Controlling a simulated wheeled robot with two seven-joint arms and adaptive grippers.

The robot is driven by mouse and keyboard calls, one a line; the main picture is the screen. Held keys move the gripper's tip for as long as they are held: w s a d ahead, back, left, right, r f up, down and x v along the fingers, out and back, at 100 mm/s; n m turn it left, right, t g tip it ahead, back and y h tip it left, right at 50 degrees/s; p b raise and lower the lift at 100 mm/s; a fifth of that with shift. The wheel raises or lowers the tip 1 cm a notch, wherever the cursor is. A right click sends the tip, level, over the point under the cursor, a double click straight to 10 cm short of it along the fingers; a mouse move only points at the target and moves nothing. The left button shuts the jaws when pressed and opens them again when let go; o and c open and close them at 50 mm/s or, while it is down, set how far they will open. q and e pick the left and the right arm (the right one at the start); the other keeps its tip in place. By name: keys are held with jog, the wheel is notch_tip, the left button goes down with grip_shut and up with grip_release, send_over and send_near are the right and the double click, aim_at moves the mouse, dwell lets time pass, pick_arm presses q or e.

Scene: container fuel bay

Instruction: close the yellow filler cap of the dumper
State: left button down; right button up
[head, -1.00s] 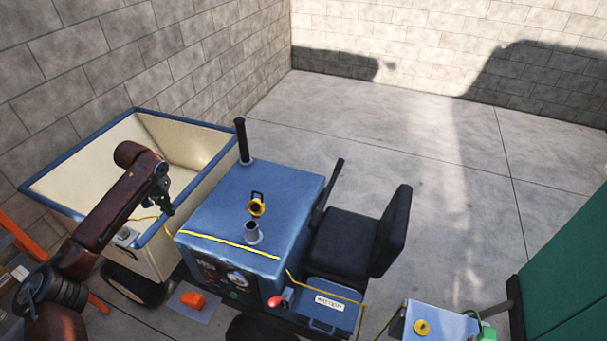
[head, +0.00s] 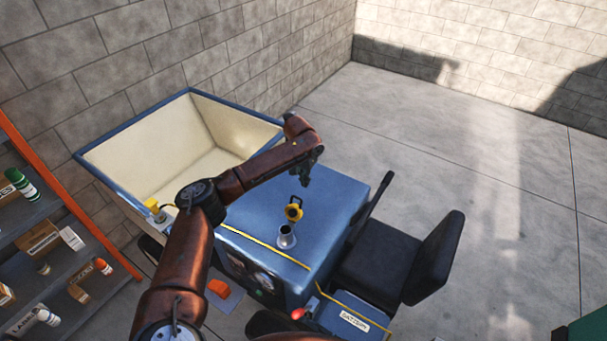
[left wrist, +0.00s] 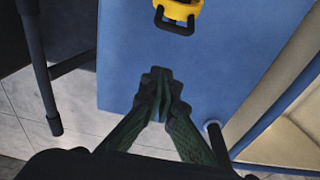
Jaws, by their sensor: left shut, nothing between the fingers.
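The yellow filler cap (head: 294,210) stands open, tipped up beside the metal filler neck (head: 286,238) on the blue hood of the dumper (head: 335,205). Its dark handle loop is at the top. In the left wrist view the cap (left wrist: 180,8) is cut by the top edge, with its handle toward my fingers. My left gripper (head: 306,180) is shut and empty above the hood, on the far side of the cap and apart from it. The shut fingertips also show in the left wrist view (left wrist: 158,85). My right gripper is in neither view.
The cream skip (head: 165,160) lies left of the hood. The black seat (head: 385,265) and a black lever (head: 380,190) are on its right. A shelf unit (head: 70,255) with bottles and boxes stands at the left. The floor beyond the seat is clear.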

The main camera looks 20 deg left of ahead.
aim_at(295, 208)
pick_arm(q)
jog(key=shift+s+a+f+p, duration=0.15)
jog(key=shift+s+f+p, duration=0.35)
jog(key=shift+s+f, duration=0.3)
jog(key=shift+s+a+f+p, duration=0.1)
jog(key=shift+s+f+p, duration=0.45)
jog(key=shift+s, duration=0.35)
jog(key=shift+s, duration=0.1)
